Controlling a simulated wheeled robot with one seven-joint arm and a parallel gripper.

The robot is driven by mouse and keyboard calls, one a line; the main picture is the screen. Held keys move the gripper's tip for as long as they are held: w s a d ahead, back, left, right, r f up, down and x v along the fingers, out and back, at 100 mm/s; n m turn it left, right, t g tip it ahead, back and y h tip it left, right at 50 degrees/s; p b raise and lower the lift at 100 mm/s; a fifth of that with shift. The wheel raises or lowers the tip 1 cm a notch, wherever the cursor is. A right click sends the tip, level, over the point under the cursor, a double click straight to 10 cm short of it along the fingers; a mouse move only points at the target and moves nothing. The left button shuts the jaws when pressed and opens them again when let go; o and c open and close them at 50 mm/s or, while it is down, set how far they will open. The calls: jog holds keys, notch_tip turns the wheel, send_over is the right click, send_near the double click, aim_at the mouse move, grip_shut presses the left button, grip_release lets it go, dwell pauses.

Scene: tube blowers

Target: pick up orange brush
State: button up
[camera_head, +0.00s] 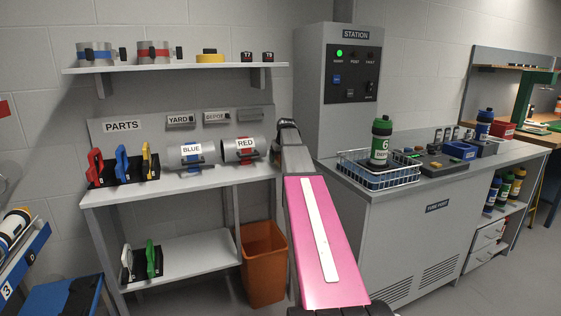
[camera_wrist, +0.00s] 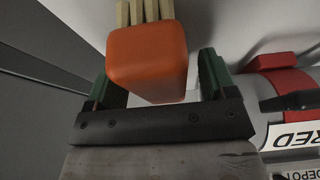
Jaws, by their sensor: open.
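The orange brush (camera_wrist: 147,60) shows in the wrist view as an orange block with pale bristles (camera_wrist: 143,12) at its top end. My gripper (camera_wrist: 160,78) is open, with one green finger on each side of the orange block. Narrow gaps show between the block and both fingers. In the head view my gripper (camera_head: 287,128) is at the right end of the parts bench, just right of the RED canister. The brush cannot be made out in the head view; my arm covers that spot.
The RED canister (camera_head: 243,148) lies close beside my gripper and also shows at the right of the wrist view (camera_wrist: 280,82). The BLUE canister (camera_head: 190,155) is further left. An orange bin (camera_head: 263,265) stands below. The grey station cabinet (camera_head: 322,105) is close on the right.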

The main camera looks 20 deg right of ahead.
jog(key=shift+f, duration=0.25)
dwell(0.5)
jog(key=c, duration=1)
